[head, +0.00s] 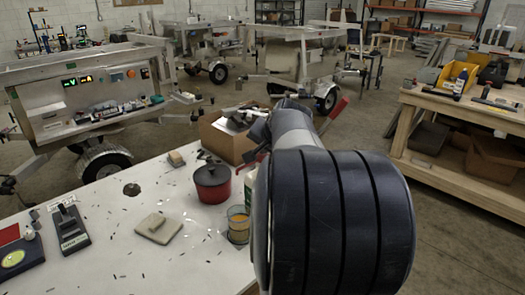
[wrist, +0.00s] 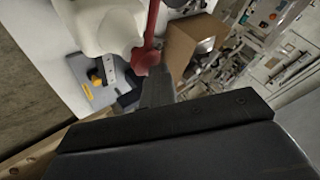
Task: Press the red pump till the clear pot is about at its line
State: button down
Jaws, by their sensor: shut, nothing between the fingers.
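The red pump (wrist: 150,40) shows in the wrist view beside a white bottle body (wrist: 105,22). My gripper (wrist: 156,82) is shut and empty, its tip close to the red pump's end; I cannot tell whether they touch. In the head view a bit of the red pump (head: 250,158) shows beside my arm, above a white bottle with green (head: 250,186) that my arm partly hides. The clear pot (head: 238,222) stands on the white table left of my arm, with orange-yellow contents. Its line is too small to make out.
A red pot with a dark lid (head: 212,184) stands close to the clear pot. A beige block (head: 158,228), a black device (head: 69,230) and a cardboard box (head: 226,138) are around. Small dark bits lie scattered on the table. A wooden workbench (head: 455,135) stands at right.

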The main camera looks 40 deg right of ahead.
jog(key=shift+r+p, duration=1.15)
jog(key=shift+r, duration=0.25)
notch_tip(320, 180, up, 5)
jog(key=p, duration=0.4)
jog(key=shift+a, duration=0.1)
dwell(0.4)
